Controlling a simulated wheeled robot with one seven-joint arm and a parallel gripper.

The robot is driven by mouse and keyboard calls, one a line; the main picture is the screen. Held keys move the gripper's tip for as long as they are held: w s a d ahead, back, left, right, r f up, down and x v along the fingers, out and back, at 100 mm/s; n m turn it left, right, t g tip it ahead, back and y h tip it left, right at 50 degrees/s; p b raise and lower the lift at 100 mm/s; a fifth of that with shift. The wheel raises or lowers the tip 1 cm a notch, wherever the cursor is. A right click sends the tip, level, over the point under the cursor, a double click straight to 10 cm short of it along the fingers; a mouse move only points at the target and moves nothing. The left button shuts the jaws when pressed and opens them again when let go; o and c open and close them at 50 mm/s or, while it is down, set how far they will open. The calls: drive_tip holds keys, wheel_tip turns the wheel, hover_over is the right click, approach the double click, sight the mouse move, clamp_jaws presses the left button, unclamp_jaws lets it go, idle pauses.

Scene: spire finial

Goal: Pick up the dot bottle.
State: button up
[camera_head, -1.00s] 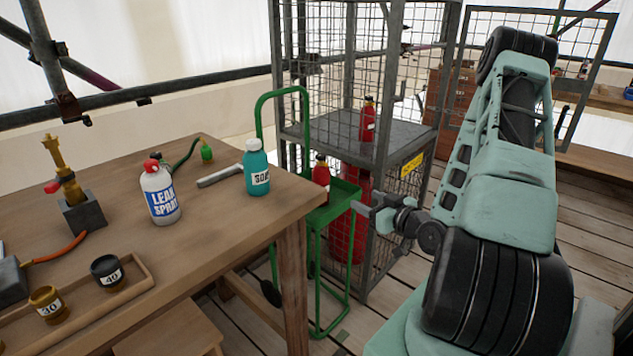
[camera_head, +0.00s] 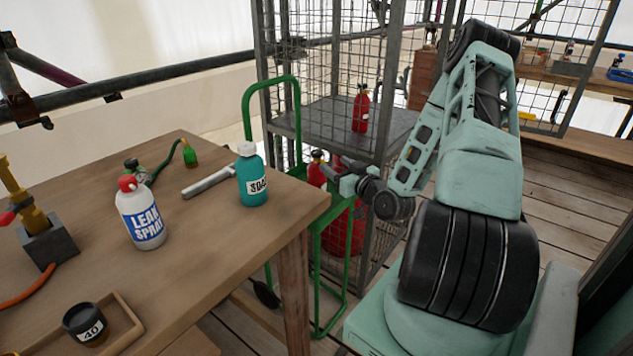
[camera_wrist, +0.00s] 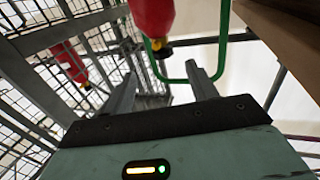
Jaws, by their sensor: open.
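No dot mark is readable on any bottle, so I cannot tell which is the dot bottle. One small red bottle (camera_head: 315,174) stands at the green trolley beside the table, partly hidden by my gripper (camera_head: 337,172). It appears to be the red bottle (camera_wrist: 152,16) in the upper middle of the wrist view, which looks upside down. A second red bottle (camera_head: 361,112) stands upright on the cage shelf; a red bottle also shows at left in the wrist view (camera_wrist: 70,62). My gripper (camera_wrist: 163,80) is open and empty, with its fingers apart.
The wooden table (camera_head: 215,275) holds a teal soap bottle (camera_head: 252,182), a leak spray can (camera_head: 140,215) and a metal bar. The green trolley (camera_head: 318,285) stands between table and wire cage (camera_head: 325,60). A large red cylinder (camera_head: 345,238) is low in the cage.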

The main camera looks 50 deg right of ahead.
sight(320, 156)
drive_tip(key=x, duration=0.9)
drive_tip(key=shift+w+a+p, duration=0.15)
drive_tip(key=shift+a+p, duration=0.1)
drive_tip(key=shift+p, duration=0.05)
clamp_jaws()
